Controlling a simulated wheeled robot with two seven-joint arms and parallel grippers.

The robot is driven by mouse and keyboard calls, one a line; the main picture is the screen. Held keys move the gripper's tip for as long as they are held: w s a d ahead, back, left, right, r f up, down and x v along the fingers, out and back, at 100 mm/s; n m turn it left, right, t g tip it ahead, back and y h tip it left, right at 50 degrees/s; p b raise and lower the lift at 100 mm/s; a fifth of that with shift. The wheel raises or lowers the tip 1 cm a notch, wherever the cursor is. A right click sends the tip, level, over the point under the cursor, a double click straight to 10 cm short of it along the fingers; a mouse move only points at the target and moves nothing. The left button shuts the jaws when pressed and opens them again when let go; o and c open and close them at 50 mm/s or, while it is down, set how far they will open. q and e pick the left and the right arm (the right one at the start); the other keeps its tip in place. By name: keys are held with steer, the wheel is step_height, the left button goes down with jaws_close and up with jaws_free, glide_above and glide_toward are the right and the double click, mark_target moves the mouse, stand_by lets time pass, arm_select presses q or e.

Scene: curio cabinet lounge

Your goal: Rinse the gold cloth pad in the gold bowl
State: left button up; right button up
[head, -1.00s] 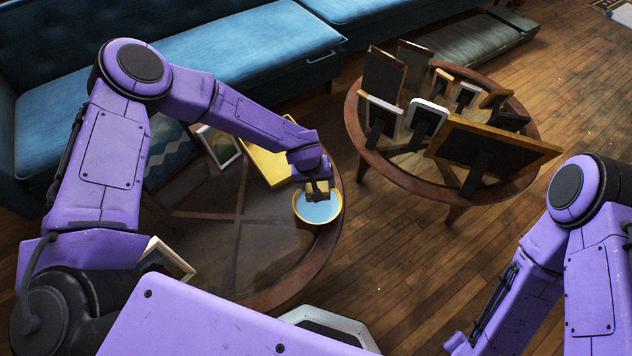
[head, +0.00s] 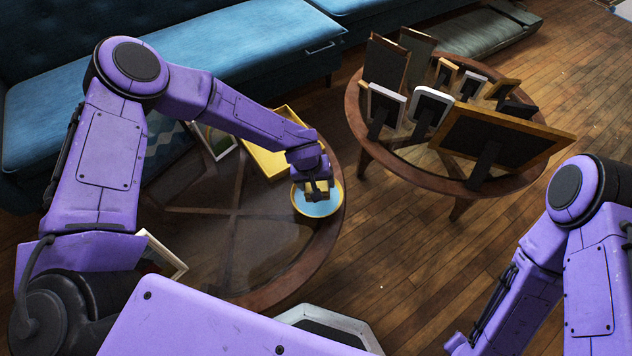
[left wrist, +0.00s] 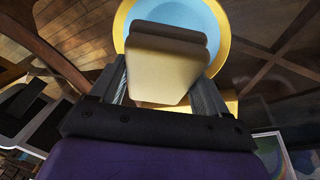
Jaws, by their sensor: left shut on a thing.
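The gold bowl (head: 341,203) with light blue water inside stands near the right edge of the round glass-topped table. My left gripper (head: 317,194) is over the far part of the bowl, pointing down. It is shut on the gold cloth pad (left wrist: 166,68), which sits between the two fingers in the left wrist view. The bowl's rim and blue inside (left wrist: 222,22) show behind the pad there. I cannot tell whether the pad touches the water. My right arm is at the right, with its gripper out of frame.
A yellow tray (head: 266,163) lies behind the bowl, close to my left forearm. Picture frames lie on the same wood-rimmed table (head: 300,272). A second round table (head: 400,172) at the right holds several standing frames. A blue sofa (head: 240,60) stands behind.

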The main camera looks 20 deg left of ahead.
arm_select(q)
steer(key=shift+f, duration=0.15)
steer(key=shift+s+b+x, duration=0.15)
steer(key=shift+b+x, duration=0.3)
steer(key=shift+x, duration=0.45)
steer(key=shift+s+b+x, duration=0.2)
steer(key=shift+b+x, duration=0.25)
steer(key=shift+x, duration=0.45)
steer(key=shift+a+f, duration=0.1)
steer(key=shift+a, duration=0.1)
steer(key=p+v, duration=0.4)
steer(key=p, duration=0.1)
steer(key=w+p+v, duration=0.1)
steer(key=p+v, duration=0.1)
steer(key=shift+w+d+r, duration=0.1)
steer(key=shift+d+r, duration=0.15)
steer(key=shift+d, duration=0.05)
steer(key=shift+f, duration=0.1)
stand_by(0.8)
